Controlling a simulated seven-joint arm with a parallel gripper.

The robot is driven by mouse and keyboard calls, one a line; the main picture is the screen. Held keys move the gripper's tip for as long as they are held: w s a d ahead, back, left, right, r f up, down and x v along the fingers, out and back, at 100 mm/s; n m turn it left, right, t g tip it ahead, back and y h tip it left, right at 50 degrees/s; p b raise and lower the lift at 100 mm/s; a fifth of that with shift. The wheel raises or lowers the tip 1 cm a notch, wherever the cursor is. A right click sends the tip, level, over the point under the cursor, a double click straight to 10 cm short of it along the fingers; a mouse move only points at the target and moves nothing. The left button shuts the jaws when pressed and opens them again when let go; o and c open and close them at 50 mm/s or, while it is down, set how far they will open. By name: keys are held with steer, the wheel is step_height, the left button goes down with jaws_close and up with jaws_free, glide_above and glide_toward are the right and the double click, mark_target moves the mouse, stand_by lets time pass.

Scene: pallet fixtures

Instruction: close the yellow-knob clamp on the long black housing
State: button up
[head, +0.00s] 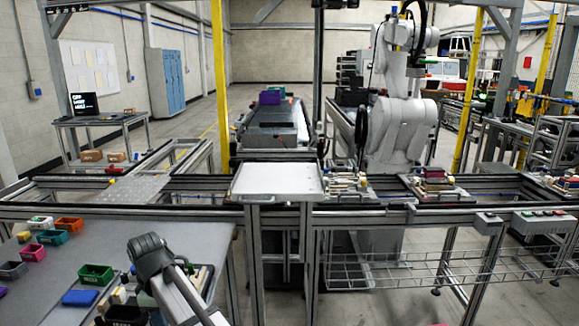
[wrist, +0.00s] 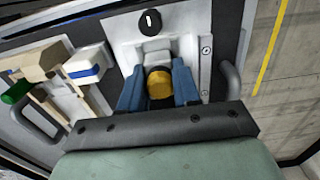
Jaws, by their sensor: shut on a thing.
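My gripper (wrist: 158,76) shows in the wrist view, its two blue fingers shut on the yellow knob (wrist: 159,90), one finger on each side. The knob sits at the near end of a light grey clamp mount (wrist: 153,50) on a pale plate. The clamp's lever is largely hidden by the fingers and knob.
In the wrist view, a blue-and-white block (wrist: 85,65), tan blocks (wrist: 45,60) and a green piece (wrist: 16,92) lie left of the gripper. A grey handle (wrist: 231,78) stands close at right. In the head view, small bins (head: 96,275) stand on the left grey table (head: 100,240).

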steer(key=shift+a, duration=1.05)
steer(key=o, duration=0.8)
steer(key=shift+r, duration=0.1)
steer(key=shift+r, duration=3.9)
